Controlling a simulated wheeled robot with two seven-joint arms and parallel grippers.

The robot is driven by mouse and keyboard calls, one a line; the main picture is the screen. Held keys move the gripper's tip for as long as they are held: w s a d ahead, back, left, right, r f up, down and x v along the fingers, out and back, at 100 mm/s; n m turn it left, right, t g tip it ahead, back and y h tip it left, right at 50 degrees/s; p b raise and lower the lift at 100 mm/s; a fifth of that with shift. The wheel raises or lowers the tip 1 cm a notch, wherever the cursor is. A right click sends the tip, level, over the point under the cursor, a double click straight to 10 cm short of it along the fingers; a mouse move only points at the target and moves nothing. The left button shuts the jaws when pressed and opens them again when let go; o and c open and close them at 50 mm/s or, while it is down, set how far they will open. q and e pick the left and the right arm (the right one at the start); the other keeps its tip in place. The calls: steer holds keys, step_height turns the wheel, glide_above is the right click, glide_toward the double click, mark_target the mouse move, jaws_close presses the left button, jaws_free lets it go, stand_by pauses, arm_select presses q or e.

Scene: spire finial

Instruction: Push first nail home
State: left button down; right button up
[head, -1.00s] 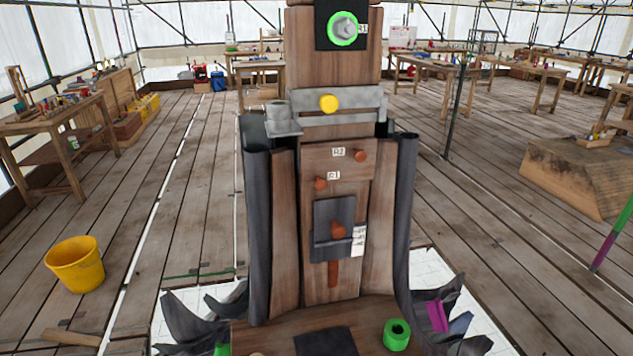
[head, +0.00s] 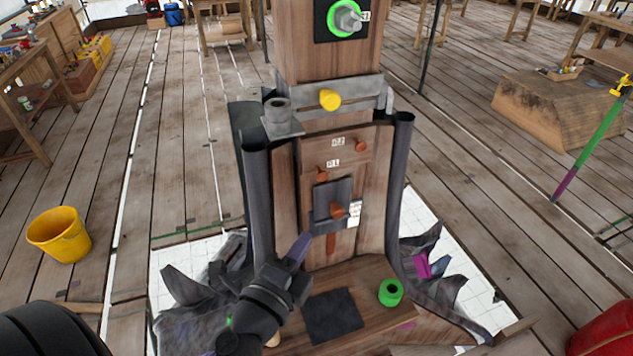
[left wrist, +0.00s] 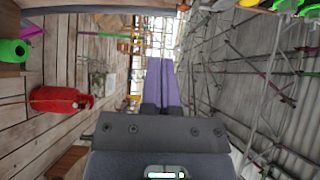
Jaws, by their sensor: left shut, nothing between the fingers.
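The wooden spire (head: 287,205) stands upright in the head view. Copper-coloured nail heads stick out of its front: one beside the R1 label (head: 322,173), one beside the R2 label (head: 361,145). A third copper-coloured head (head: 337,210) sits on a dark grey plate (head: 325,191) with a white tag beside it. I cannot tell how deep any nail sits. My left gripper (head: 302,241), with purple fingers, is in front of the spire's lower left side, below the nail heads and apart from them. Its fingers (left wrist: 161,62) are shut and empty in the left wrist view. My right gripper is out of view.
Dark sheets (head: 257,195) flank the spire. A green ring (head: 391,292) and a dark patch (head: 333,315) lie on the wooden base. A yellow bucket (head: 60,235) stands left. A red cylinder (head: 605,335) is at bottom right. Plank floor on both sides is mostly clear.

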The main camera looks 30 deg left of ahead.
arm_select(q)
steer(key=p, duration=0.3)
glide_toward(327, 177)
steer(key=w+d, duration=0.3)
steer(key=w+a, duration=0.3)
steer(key=shift+w+a, duration=0.1)
steer(key=shift+w, duration=0.2)
steer(key=shift+a+b, duration=0.1)
steer(key=shift+b, duration=0.2)
